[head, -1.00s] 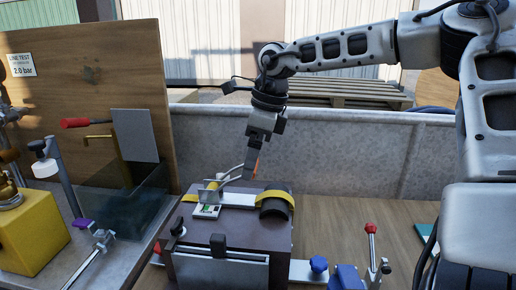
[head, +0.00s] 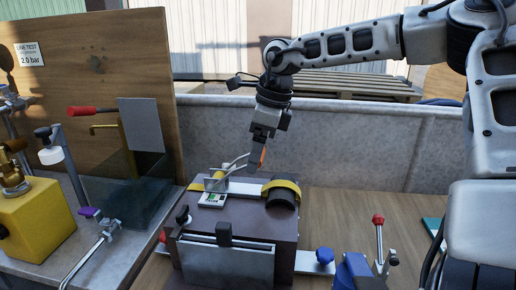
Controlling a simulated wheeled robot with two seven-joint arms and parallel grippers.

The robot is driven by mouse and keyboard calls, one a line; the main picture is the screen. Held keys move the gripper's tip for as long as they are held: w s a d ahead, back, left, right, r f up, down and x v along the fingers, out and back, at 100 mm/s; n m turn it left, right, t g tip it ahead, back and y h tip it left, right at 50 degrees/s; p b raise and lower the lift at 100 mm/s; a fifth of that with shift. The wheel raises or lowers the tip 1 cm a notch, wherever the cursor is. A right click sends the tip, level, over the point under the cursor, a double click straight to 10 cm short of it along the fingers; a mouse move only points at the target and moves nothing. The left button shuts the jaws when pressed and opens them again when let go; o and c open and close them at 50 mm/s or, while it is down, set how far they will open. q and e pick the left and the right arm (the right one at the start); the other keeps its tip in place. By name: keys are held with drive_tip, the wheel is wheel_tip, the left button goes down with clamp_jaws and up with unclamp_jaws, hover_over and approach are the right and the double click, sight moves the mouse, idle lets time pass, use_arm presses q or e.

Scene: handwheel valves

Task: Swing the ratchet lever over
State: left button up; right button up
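The ratchet lever (head: 236,162) is a pair of thin silver bars. It slants up and to the right from the ratchet on the yellow strap (head: 217,184), which lies on top of a dark brown box (head: 245,211). My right gripper (head: 260,159) points down from above, just right of the lever's upper end. An orange patch shows at its fingertips. It is seen nearly edge-on, so I cannot tell how far the fingers are apart or whether they touch the lever. My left gripper is out of view.
A black half-round piece (head: 283,193) under the strap sits right of the lever. A red-handled clamp (head: 379,240) stands at front right. A wooden board (head: 96,70) and a yellow block (head: 37,225) are at left. A concrete wall (head: 335,140) runs behind; the wooden surface at right has free room.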

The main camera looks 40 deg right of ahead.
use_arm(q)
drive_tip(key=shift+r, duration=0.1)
use_arm(e)
drive_tip(key=shift+o, duration=1.1)
wheel_tip(320, 180, up, 7)
drive_tip(key=p, duration=0.5)
drive_tip(key=shift+r, duration=0.1)
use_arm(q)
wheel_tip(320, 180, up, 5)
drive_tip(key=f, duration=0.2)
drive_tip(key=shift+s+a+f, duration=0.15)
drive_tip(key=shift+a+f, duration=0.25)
use_arm(e)
drive_tip(key=v, duration=1.6)
